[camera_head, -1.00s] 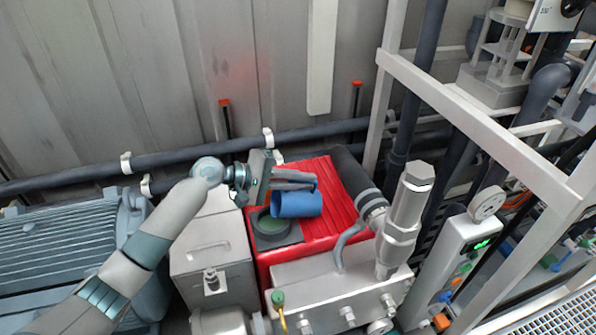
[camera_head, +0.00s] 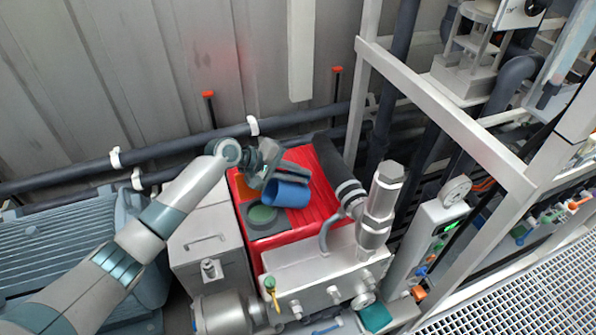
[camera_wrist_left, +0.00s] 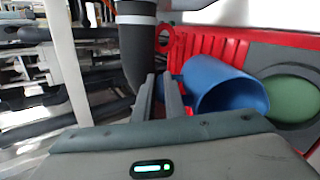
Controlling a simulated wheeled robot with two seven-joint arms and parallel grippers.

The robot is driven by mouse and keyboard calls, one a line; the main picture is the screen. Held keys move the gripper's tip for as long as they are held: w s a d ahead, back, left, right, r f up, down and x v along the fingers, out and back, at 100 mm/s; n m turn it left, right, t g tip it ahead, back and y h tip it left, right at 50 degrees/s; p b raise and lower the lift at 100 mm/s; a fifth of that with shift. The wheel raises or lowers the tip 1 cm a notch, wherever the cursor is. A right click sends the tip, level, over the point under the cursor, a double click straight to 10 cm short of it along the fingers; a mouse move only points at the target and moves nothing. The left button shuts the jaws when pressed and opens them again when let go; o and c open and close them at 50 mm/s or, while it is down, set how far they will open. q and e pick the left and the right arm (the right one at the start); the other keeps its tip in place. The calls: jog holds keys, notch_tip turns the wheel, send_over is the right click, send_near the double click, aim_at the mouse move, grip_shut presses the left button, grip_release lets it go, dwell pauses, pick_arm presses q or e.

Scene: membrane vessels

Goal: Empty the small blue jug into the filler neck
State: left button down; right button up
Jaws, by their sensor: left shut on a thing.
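The small blue jug (camera_head: 287,194) is held on its side by my left gripper (camera_head: 291,170), which is shut on it. The filler neck (camera_head: 263,216), a dark ring with a green inside, is on the red unit, just below and left of the jug in the head view. In the left wrist view the jug (camera_wrist_left: 222,86) lies beside the gripper fingers (camera_wrist_left: 162,90), its mouth facing lower right towards the green disc of the neck (camera_wrist_left: 291,98). Whether anything flows out, or what is inside the jug, cannot be seen. My right gripper is not in view.
The red unit (camera_head: 316,215) has a thick dark hose (camera_head: 335,166) and a metal valve (camera_head: 378,210) on its right. A grey box (camera_head: 205,248) stands to its left. A pale frame (camera_head: 450,108) rises on the right; dark pipes run along the wall behind.

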pick_arm(q)
jog(key=r+y+p, duration=0.1)
jog(key=p, duration=0.3)
jog(key=shift+d+r+g+p, duration=0.1)
jog(key=shift+r+g+p, duration=0.2)
jog(key=shift+r+p, duration=0.05)
jog(key=shift+w+d+y+b, duration=0.1)
jog(key=shift+y+b, duration=0.3)
jog(key=shift+y, duration=0.1)
jog(key=shift+r+g+y, duration=0.45)
jog(key=shift+g+y, duration=0.05)
jog(key=shift+y, duration=0.5)
jog(key=shift+w+d+r+g+y, duration=0.15)
jog(key=shift+r+g+y, duration=0.2)
jog(key=shift+y, duration=0.25)
jog(key=shift+d+r+g+y, duration=0.1)
jog(key=shift+r+g+y, duration=0.15)
jog(key=shift+r+y, duration=0.25)
jog(key=y, duration=0.2)
jog(key=r+g+y, duration=0.1)
jog(key=shift+r+g+y, duration=0.25)
jog(key=shift+g+y, duration=0.05)
jog(key=shift+y, duration=0.1)
